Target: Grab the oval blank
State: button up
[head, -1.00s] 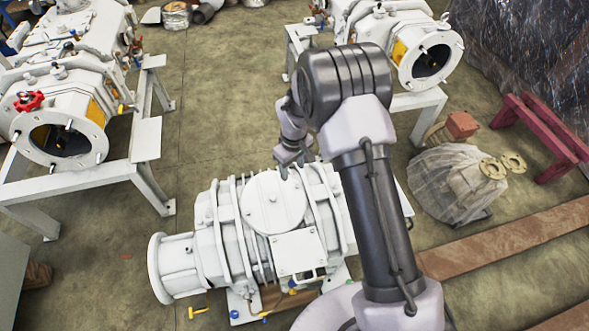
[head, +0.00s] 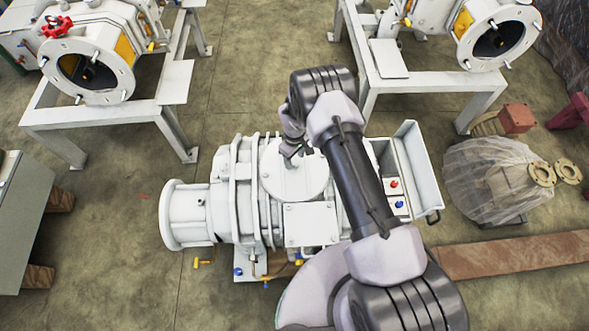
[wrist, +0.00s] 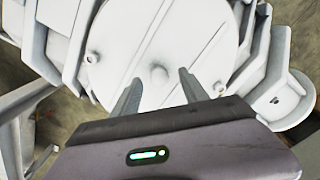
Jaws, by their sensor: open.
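The oval blank is a white, rounded cover plate (head: 292,184) on top of the white vacuum pump (head: 225,205) in the head view. In the wrist view the plate (wrist: 195,35) fills the upper middle, with a small round knob (wrist: 159,73) near its centre and ridges across it. My gripper (head: 292,155) is over the plate's far part in the head view. In the wrist view its two fingers (wrist: 157,88) are open, and the knob shows between and just beyond their tips. I cannot tell whether the fingers touch the plate.
Two larger white machines on frames (head: 175,85) stand behind the pump, left and right. A grey cabinet (head: 25,225) is at the left. A plastic-wrapped bundle (head: 490,180) and a rusty beam (head: 515,257) lie at the right. Open floor (head: 120,240) shows left of the pump.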

jog(key=shift+f, duration=0.85)
jog(key=shift+r, duration=0.2)
grip_shut()
dwell(0.5)
